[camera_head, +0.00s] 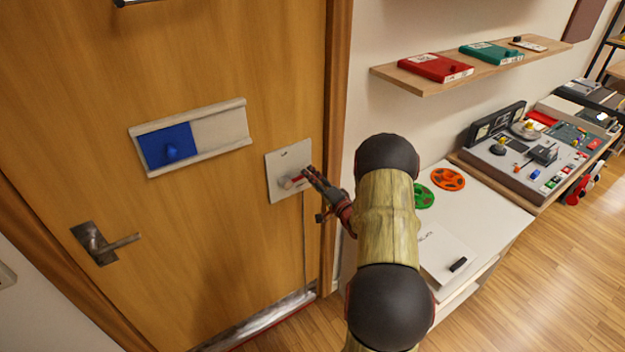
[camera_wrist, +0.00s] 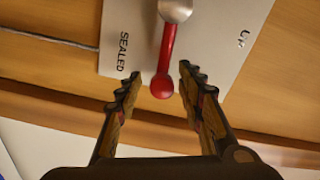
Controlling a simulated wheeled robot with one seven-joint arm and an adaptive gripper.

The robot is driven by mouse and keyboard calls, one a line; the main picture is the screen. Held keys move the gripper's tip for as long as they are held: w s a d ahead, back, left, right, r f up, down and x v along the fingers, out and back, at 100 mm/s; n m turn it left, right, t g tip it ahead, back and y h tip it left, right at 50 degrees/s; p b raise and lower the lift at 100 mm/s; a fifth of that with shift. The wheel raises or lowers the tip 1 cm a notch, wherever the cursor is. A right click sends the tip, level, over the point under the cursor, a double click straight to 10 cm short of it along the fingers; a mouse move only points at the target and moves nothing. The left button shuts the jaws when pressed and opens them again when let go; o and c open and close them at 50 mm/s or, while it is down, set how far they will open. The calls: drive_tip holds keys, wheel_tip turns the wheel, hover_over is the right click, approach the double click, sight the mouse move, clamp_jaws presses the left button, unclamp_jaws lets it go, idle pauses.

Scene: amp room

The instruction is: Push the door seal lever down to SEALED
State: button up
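The door seal lever (camera_wrist: 167,45) has a silver hub, a red rod and a red ball end. It is on a pale plate (camera_head: 278,164) on the wooden door, near the frame. In the wrist view the plate is marked SEALED on the left and UP on the right; the lever lies between the two marks. In the head view the lever (camera_head: 297,179) points right, roughly level. My gripper (camera_wrist: 160,73) is open, one finger on each side of the red ball, with gaps visible. In the head view my gripper (camera_head: 309,173) partly covers the lever.
A white table (camera_head: 491,220) with reels stands to the right, below a shelf (camera_head: 425,87). A thin cord (camera_head: 304,235) hangs below the plate.

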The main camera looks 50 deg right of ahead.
drive_tip(key=shift+s, duration=0.1)
drive_tip(key=v, duration=1.1)
drive_tip(key=shift+s, duration=0.4)
drive_tip(key=shift+f, duration=0.1)
